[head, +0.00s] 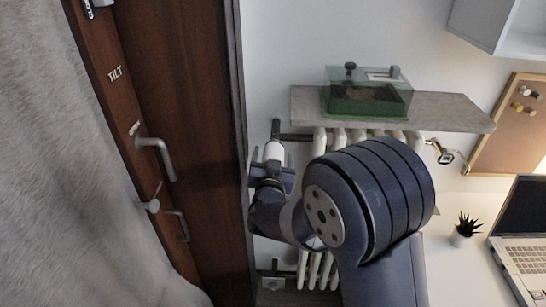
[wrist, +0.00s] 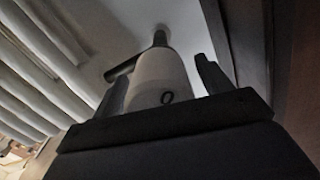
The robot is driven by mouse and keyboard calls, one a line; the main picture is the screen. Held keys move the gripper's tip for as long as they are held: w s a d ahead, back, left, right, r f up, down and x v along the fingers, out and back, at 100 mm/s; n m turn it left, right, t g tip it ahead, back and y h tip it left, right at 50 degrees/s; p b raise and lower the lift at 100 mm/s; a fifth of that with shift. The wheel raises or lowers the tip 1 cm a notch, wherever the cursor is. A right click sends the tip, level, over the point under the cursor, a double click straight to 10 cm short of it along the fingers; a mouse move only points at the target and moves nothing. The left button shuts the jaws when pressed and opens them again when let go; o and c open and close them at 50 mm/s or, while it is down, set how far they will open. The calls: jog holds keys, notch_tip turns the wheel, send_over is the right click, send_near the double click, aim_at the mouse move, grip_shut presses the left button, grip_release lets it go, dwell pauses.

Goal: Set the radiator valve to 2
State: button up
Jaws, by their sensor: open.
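The radiator valve (head: 273,152) is a white knob on a dark pipe at the upper left of the radiator (head: 303,268). In the wrist view the white valve knob (wrist: 160,80) stands between my two fingers, with a "0" mark on its near side. My gripper (head: 272,176) is at the knob in the head view. It also shows in the wrist view (wrist: 158,88), open, with one finger on each side of the knob. Whether a finger touches the knob cannot be told. My arm hides much of the radiator in the head view.
A stone shelf (head: 450,112) above the radiator bears a green glass tank (head: 368,98). A dark wooden door frame (head: 238,150) stands close to the left of the valve. A laptop (head: 522,240) and a small plant (head: 466,230) are at the right.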

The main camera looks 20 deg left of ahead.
jog(key=c, duration=1)
jog(key=shift+o, duration=0.2)
jog(key=shift+f+b, duration=0.1)
jog(key=shift+b, duration=0.35)
jog(key=shift+m+b, duration=0.4)
jog(key=shift+b, duration=0.05)
jog(key=m+b, duration=0.2)
jog(key=b, duration=0.2)
jog(key=shift+f+m+b, duration=0.2)
jog(key=shift+m+b, duration=0.2)
jog(key=m+b, duration=0.2)
jog(key=b, duration=0.1)
jog(key=shift+r+m+b, duration=0.25)
jog(key=shift+m+b, duration=1.1)
jog(key=shift+m, duration=0.15)
